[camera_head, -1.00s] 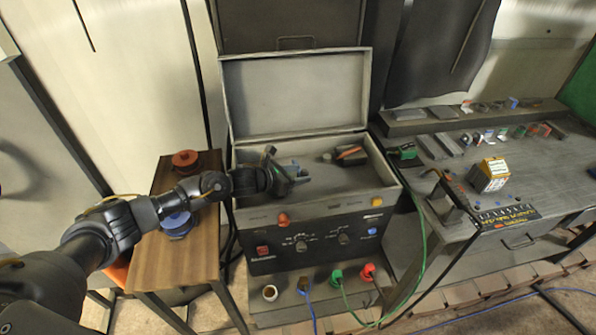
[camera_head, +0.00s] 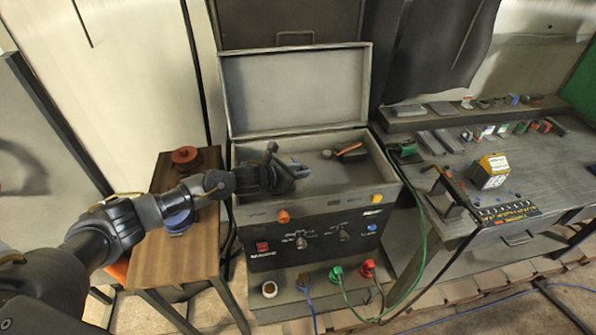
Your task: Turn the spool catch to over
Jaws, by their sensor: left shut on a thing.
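The welding machine's case (camera_head: 290,92) stands with its lid raised, and its upper compartment is open. My left arm reaches in from the left over the wooden side table. My left gripper (camera_head: 284,174) is inside the left part of the compartment, shut on what seems to be the spool catch. The catch is mostly hidden by the gripper, and its position cannot be read. A small blue-grey part (camera_head: 301,169) shows beside the fingers. My right gripper is not in view.
A tool with an orange-red part (camera_head: 349,149) lies in the compartment's right half. The front panel (camera_head: 318,237) has knobs, with cables plugged in below. The wooden table (camera_head: 160,245) holds a reddish-brown spool (camera_head: 186,155). A workbench (camera_head: 450,190) with small items stands right.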

